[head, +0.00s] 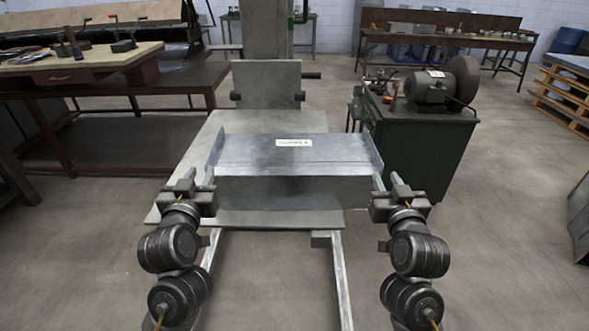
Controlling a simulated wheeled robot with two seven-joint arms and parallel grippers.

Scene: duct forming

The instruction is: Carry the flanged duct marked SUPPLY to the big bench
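The flanged duct (293,167) is a grey sheet-metal piece with a white label reading SUPPLY on its upper face. It lies level over a pale grey machine table (240,218), its long side towards me. Upturned flanges stand at its left and right ends. My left gripper (197,177) is at the left flange, and my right gripper (388,180) is at the right flange. A gap shows between the fingers of each gripper. Whether the flanges sit between the fingers is hard to tell, and the duct's underside is hidden.
A dark green cabinet with a grinder (437,86) stands close on the right. A wood-topped bench (80,62) with tools is at the left, and a long bench (450,40) is at the back right. Pallets (562,98) stand far right.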

